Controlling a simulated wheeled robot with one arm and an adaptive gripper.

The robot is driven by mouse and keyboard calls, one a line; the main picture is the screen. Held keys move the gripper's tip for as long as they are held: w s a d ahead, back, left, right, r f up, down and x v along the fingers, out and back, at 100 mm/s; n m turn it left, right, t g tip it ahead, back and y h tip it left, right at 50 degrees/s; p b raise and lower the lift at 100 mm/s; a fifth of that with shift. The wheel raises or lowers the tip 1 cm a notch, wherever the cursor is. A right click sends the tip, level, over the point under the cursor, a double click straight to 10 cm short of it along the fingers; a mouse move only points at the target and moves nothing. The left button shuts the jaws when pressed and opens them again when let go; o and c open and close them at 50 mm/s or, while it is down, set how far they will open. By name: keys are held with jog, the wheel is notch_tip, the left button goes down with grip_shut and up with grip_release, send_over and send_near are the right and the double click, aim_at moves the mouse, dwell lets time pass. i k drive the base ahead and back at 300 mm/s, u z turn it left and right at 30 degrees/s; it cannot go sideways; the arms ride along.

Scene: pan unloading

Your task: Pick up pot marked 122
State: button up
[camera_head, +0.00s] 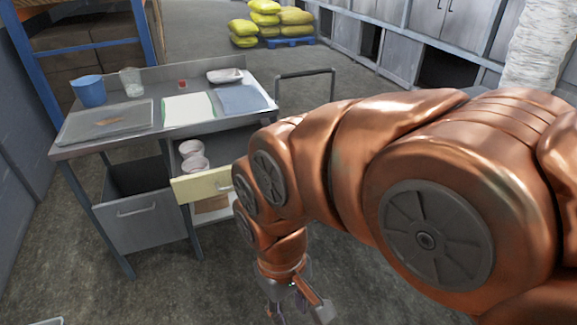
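No marking 122 is legible in this view, so I cannot tell which vessel is the marked pot. A blue pot-like container (88,91) stands at the back left of the metal table (140,141). Two whitish round vessels, a rear one (190,148) and a front one (196,164), sit in the open drawer under the tabletop. My gripper (299,308) hangs over the floor right of the drawer, well apart from the vessels. Its fingers look spread, with nothing seen between them; the frame's bottom edge is close to the tips.
A glass jar (132,82), grey tray (104,124), papers (188,109) and white dish (225,75) lie on the table. The pale drawer front (203,185) juts out. An open metal bin (146,218) hangs left. Yellow sacks (264,20) lie behind; floor in front is clear.

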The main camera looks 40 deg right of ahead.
aim_at(189, 149)
jog(key=z, duration=0.2)
jog(key=k, duration=0.35)
jog(key=u, duration=1.1)
jog(key=i, duration=1.9)
jog(key=z, duration=1.5)
jog(key=i, duration=0.85)
jog(key=z, duration=0.9)
